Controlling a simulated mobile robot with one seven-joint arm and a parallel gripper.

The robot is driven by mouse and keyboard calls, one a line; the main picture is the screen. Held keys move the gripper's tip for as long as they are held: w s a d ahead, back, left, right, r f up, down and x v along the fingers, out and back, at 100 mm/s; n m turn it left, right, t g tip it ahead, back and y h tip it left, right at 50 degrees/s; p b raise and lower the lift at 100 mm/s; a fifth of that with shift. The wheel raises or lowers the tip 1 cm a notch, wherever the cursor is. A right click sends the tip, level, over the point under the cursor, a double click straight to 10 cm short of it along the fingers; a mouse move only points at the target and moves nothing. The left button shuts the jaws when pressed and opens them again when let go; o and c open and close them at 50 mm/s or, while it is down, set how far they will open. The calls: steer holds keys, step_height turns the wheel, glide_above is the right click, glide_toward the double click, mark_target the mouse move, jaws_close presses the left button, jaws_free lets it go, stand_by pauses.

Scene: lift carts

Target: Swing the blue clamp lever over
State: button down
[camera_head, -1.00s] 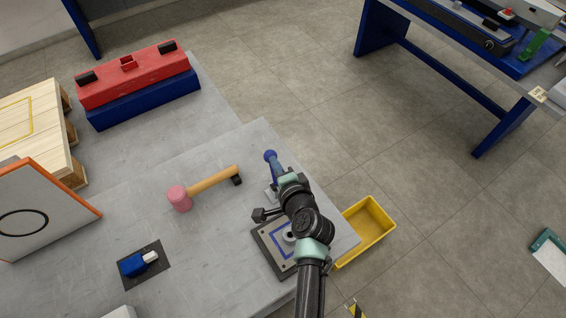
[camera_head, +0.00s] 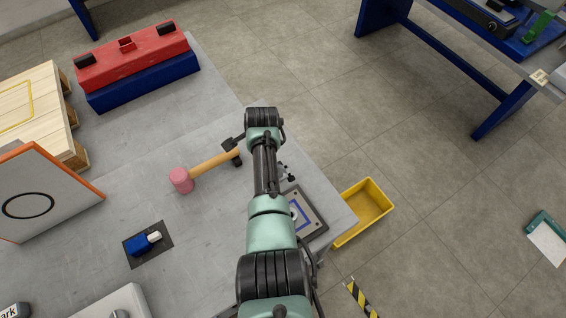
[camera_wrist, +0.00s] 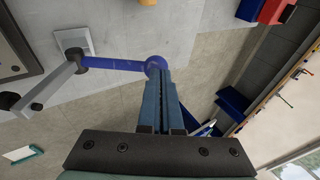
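In the wrist view the blue clamp lever (camera_wrist: 115,64) runs level from the clamp's pale base (camera_wrist: 72,42) to a round blue knob at its right end. A grey clamp arm (camera_wrist: 48,86) with a dark tip slants down left from the pivot. My gripper (camera_wrist: 158,76) has its two blue fingers close together, tips at the knob. They look shut; I cannot tell whether they pinch the knob or only touch it. In the head view my arm hides the lever and gripper; the framed plate (camera_head: 316,222) shows partly beside the arm.
A pink-headed mallet (camera_head: 211,163) lies left of my arm. A yellow bin (camera_head: 367,207) is beyond the table's right edge. A blue block with a white bar (camera_head: 144,242) sits on a dark pad. A red and blue box (camera_head: 140,88) stands at the back left.

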steer(key=shift+w+a+f+b, duration=0.2)
steer(key=shift+w+f+b, duration=0.15)
steer(key=shift+b, duration=0.3)
steer(key=shift+r, duration=0.15)
steer(key=shift+r+p, duration=0.55)
steer(key=shift+p, duration=0.05)
steer(key=w+a+r+p+v, duration=0.1)
steer(key=p+v, duration=0.1)
steer(key=v, duration=1)
steer(key=shift+w+r, duration=0.2)
steer(key=shift+r, duration=0.25)
steer(key=shift+a, duration=0.15)
